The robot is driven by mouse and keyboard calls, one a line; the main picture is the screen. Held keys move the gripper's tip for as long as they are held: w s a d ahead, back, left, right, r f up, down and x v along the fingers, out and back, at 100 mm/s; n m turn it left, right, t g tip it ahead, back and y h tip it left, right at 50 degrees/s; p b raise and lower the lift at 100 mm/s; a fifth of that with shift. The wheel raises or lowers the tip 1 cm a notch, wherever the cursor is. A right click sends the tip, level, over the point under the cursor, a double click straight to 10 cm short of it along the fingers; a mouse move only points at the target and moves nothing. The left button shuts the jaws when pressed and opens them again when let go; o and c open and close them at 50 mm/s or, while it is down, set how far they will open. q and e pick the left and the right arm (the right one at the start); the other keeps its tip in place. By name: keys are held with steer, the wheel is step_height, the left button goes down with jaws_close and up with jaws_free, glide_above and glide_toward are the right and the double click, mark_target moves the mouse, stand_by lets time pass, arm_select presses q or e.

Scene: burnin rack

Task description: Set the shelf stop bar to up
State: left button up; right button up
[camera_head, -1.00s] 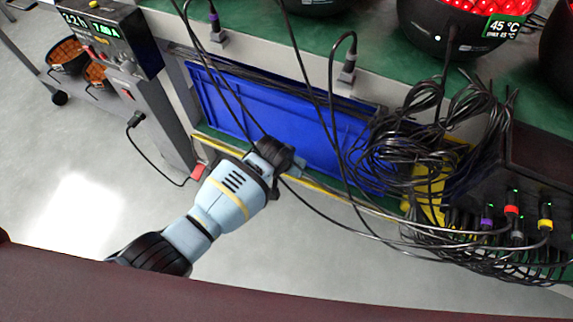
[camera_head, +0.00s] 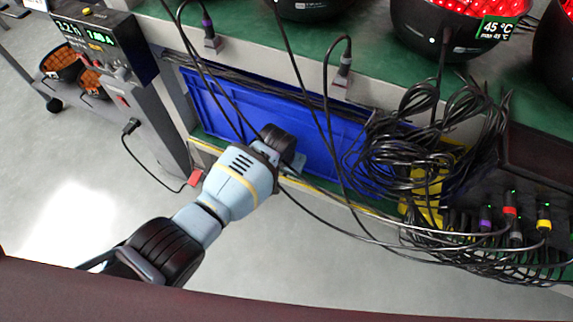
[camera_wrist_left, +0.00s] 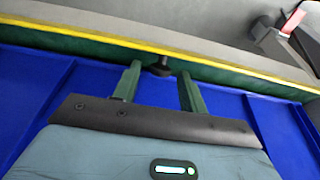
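A long yellow-edged bar, which looks like the shelf stop bar (camera_wrist_left: 100,36), runs along the front of the lower green shelf. It also shows in the head view (camera_head: 345,209), partly behind my arm and the cables. My left gripper (camera_head: 290,165) is at this shelf front, before the blue bin. In the left wrist view its two fingers (camera_wrist_left: 160,74) are spread apart. A small dark knob (camera_wrist_left: 160,67) by the bar's edge shows between the fingertips; I cannot tell whether they touch it. The bar's up or down position is not clear. My right gripper is not in view.
The blue bin (camera_head: 321,137) fills the shelf behind the gripper. Black cables hang across it and tangle at the right (camera_head: 419,130). A red piece (camera_head: 195,177) sits left of the gripper near a grey power unit (camera_head: 150,115). The floor in front is clear.

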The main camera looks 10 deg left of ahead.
mark_target(283, 176)
arm_select(q)
steer(key=shift+r, duration=0.2)
steer(key=p+v, duration=0.4)
steer(key=v, duration=0.2)
steer(key=shift+r, duration=0.3)
steer(key=shift+s+a+r, duration=0.1)
steer(key=shift+s+r, duration=0.15)
steer(key=shift+r, duration=0.15)
